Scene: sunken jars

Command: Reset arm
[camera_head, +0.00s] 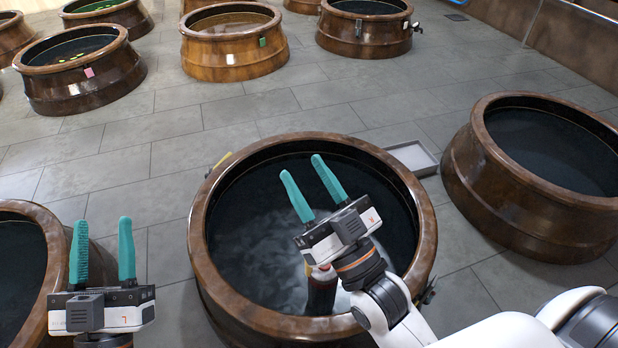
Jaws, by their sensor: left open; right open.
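My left gripper (103,252) is at the lower left, with its teal fingers apart and nothing between them. It is in front of the gap between the left jar and the middle jar. My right gripper (313,186) is over the middle sunken jar (204,262), its teal fingers open and empty. The jar is a brown glazed vessel with dark liquid inside.
Large brown jars stand at the right (470,170), the left edge (52,232) and along the back (232,58). A pale tray (416,157) lies on the tiles behind the middle jar. Grey floor between the rows is clear.

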